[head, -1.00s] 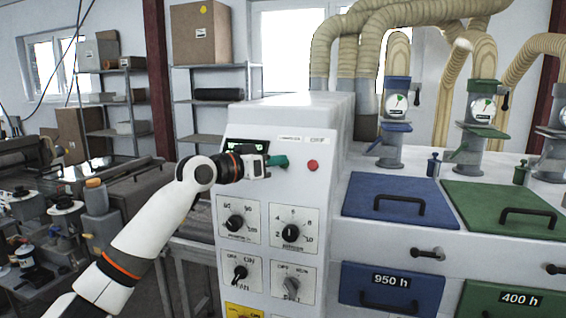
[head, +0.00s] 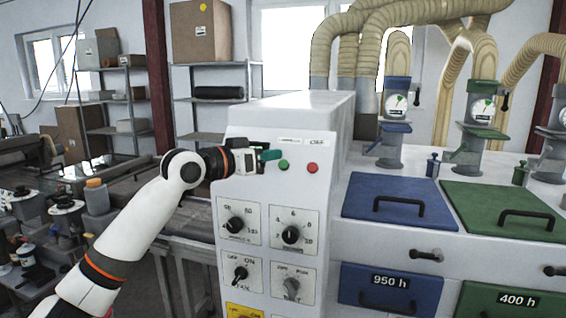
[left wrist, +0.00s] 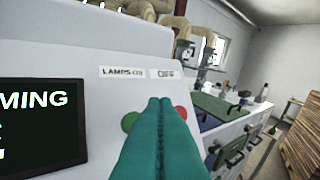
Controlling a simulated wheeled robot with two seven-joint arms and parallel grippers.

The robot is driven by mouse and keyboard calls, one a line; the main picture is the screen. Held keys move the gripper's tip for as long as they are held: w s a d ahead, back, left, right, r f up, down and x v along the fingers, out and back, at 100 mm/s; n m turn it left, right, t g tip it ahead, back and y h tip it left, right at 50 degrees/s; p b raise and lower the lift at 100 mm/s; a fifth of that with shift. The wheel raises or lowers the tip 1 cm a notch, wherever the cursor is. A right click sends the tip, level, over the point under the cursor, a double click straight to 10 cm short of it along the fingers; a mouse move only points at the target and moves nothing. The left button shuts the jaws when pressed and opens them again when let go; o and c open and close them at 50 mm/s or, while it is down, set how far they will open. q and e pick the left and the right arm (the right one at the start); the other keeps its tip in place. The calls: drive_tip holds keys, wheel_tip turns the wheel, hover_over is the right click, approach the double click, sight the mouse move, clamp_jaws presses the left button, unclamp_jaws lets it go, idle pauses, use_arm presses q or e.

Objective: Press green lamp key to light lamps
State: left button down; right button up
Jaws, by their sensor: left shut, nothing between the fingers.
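The green lamp key (head: 284,165) is a round button on the upper front of the white control cabinet, left of a red button (head: 313,168). In the left wrist view the green key (left wrist: 129,122) shows partly behind my fingers, and the red button (left wrist: 182,113) shows just right of them. Labels above read LAMPS-ON (left wrist: 122,72) and OFF (left wrist: 166,74). My left gripper (head: 276,155) has teal fingers, shut and empty, in front of the panel just up and left of the green key. A gap from the key seems to show. My right gripper is out of view.
A dark display (left wrist: 42,125) with light text sits left of the keys. Several dials, such as one (head: 236,224), are below. Blue (head: 398,190) and green (head: 500,200) lids with handles are to the right. Shelves (head: 210,97) stand behind my left arm.

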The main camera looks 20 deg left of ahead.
use_arm(q)
drive_tip(key=shift+s+r, duration=0.55)
drive_tip(key=shift+s, duration=0.2)
